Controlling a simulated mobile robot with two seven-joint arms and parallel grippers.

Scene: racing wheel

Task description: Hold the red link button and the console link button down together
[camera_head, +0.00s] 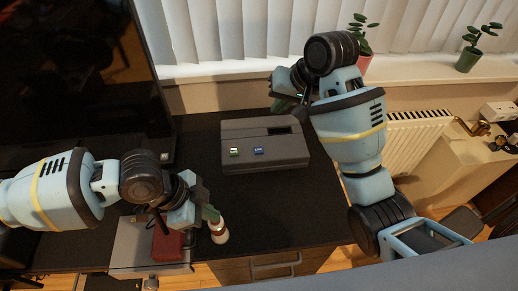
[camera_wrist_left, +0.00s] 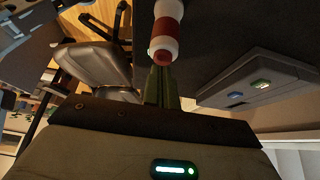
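A grey console (camera_head: 285,152) lies on the dark desk, with a green button (camera_head: 235,152) and a blue button (camera_head: 258,151) on its front. In the left wrist view the console (camera_wrist_left: 275,78) is at the right. My left gripper (camera_head: 211,214) is well to the front left of it, its green fingers (camera_wrist_left: 162,86) close together. A red and white cylinder (camera_head: 219,232) is at the fingertips; contact is unclear. A red block (camera_head: 167,244) lies left of that gripper, partly hidden; I cannot tell whether it bears the red link button. My right gripper (camera_head: 284,104) is behind the console, its fingers unclear.
A large dark screen (camera_head: 75,75) stands at the left. A grey plate (camera_head: 133,250) lies under the red block at the desk's front edge. The desk between my left gripper and the console is clear. A radiator (camera_head: 412,135) is at the right, and potted plants stand on the sill.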

